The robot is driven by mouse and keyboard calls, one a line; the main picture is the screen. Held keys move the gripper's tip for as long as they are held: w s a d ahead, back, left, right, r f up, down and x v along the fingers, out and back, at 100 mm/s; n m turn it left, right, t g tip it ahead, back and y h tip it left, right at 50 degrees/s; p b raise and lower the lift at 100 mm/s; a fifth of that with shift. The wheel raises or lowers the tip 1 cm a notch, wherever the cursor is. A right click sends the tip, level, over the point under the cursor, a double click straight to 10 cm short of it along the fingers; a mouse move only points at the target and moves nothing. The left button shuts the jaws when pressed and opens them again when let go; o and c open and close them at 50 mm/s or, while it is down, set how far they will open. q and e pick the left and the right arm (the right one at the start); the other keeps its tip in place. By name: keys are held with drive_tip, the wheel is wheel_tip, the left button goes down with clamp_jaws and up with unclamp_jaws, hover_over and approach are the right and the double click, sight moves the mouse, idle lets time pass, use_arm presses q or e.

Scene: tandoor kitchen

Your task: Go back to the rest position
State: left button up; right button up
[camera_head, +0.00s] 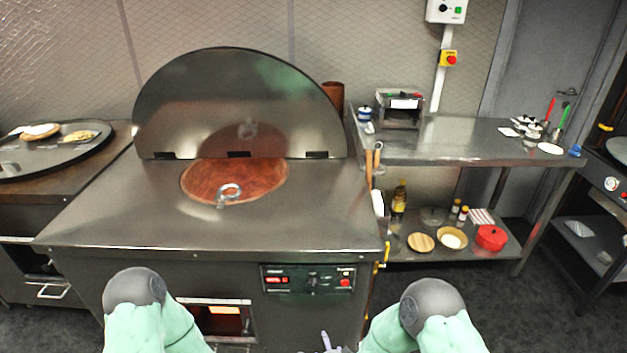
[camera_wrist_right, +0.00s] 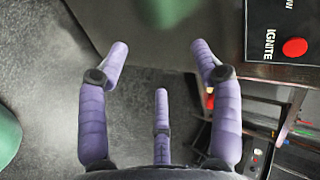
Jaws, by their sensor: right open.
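My right gripper (camera_wrist_right: 160,60) is open and empty in the right wrist view, with its purple fingers spread apart. My left gripper is not in view.
The steel tandoor (camera_head: 110,215) stands ahead with its half-round cover (camera_head: 240,95) upright behind a reddish-brown round top. A red button (camera_wrist_right: 294,47) is close to the right gripper. A steel table (camera_head: 460,140) with a lower shelf stands right.

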drive_tip(key=s+d+f+n+g+y+p, duration=0.1)
drive_tip(key=s+n+g, duration=0.4)
drive_tip(key=s, duration=0.5)
drive_tip(key=s+d+f+n+g+y+p, duration=0.1)
drive_tip(key=s+d+f+n+g+p, duration=0.1)
drive_tip(key=s+n, duration=0.5)
drive_tip(key=s+d+f+g, duration=0.1)
drive_tip(key=s+d+g, duration=0.1)
drive_tip(key=s+g, duration=0.1)
drive_tip(key=shift+s+d+f+p, duration=0.15)
drive_tip(key=shift+d+f+p, duration=0.1)
drive_tip(key=shift+d+p, duration=0.1)
